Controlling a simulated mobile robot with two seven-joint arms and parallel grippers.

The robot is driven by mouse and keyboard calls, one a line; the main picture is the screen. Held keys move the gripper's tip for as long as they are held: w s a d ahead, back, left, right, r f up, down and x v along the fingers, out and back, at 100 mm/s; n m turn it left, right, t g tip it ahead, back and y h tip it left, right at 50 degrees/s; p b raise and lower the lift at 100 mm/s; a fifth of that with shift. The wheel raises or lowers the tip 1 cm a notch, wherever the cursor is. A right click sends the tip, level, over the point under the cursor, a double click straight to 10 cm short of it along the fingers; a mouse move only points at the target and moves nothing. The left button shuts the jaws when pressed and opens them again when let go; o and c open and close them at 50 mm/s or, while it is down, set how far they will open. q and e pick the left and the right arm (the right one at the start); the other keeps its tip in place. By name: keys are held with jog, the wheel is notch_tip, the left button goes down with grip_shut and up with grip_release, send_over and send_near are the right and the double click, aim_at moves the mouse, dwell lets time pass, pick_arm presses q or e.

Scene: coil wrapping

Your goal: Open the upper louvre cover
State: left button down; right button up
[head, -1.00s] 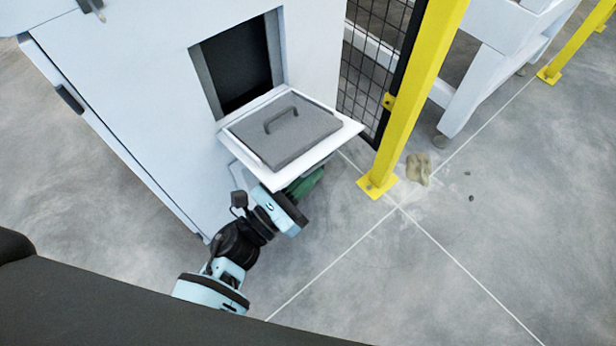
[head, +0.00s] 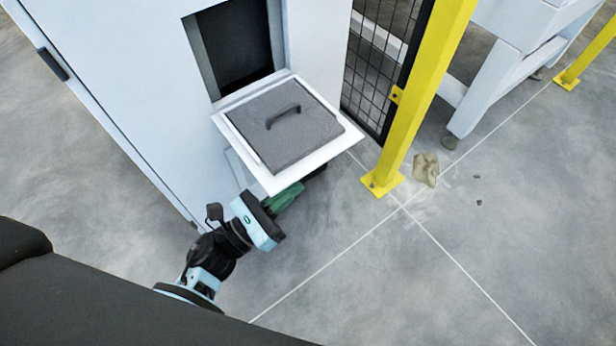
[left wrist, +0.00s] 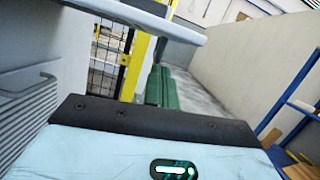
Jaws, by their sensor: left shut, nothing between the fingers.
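The upper louvre cover (head: 290,140) is a grey panel with a dark handle (head: 283,116) and a white rim. It stands folded outward from the white cabinet, below a dark open hatch (head: 235,45). My left gripper (head: 288,197) has green fingers and sits below the cover's outer edge, partly hidden by it. The fingers are shut with nothing between them. In the left wrist view the green fingers (left wrist: 160,88) point ahead, below the pale edge of the cover (left wrist: 145,20). Whether they touch the cover cannot be told. My right gripper is out of view.
A yellow post (head: 420,95) and black mesh fence (head: 375,65) stand close to the right of the cover. A louvred panel (left wrist: 25,110) with a handle shows at left in the left wrist view.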

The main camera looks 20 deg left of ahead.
pick_arm(q)
jog(key=shift+v, duration=2.8)
